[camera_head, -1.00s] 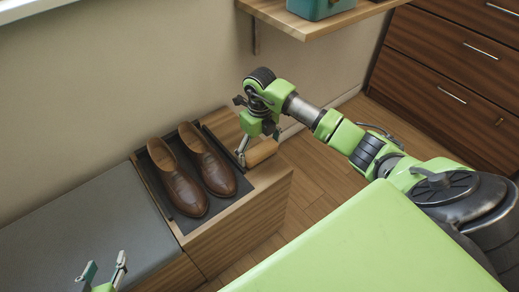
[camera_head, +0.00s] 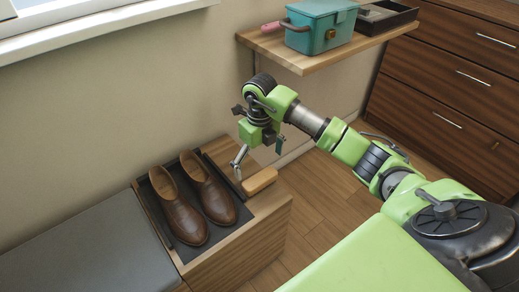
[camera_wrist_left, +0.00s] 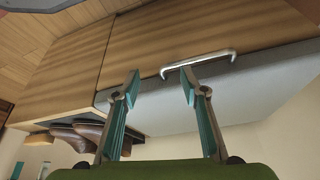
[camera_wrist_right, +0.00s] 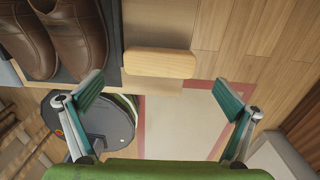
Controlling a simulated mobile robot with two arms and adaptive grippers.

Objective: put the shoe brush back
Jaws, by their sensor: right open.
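The shoe brush (camera_head: 259,181), a pale wooden block, lies on the bench end's wooden top, right of the brown shoes (camera_head: 178,212). It also shows in the right wrist view (camera_wrist_right: 160,63), with its bristles hidden. My right gripper (camera_head: 259,153) is open and empty above the brush, with a gap between them. In the right wrist view my right gripper (camera_wrist_right: 160,92) has its fingers wide apart, with the brush beyond the fingertips. My left gripper (camera_wrist_left: 161,80) is open and empty in the left wrist view, near a silver handle (camera_wrist_left: 200,60). It is out of the head view.
The shoes stand in a dark tray (camera_head: 187,248) beside a grey cushion (camera_head: 80,250). Wooden drawers (camera_head: 440,85) stand at the right.

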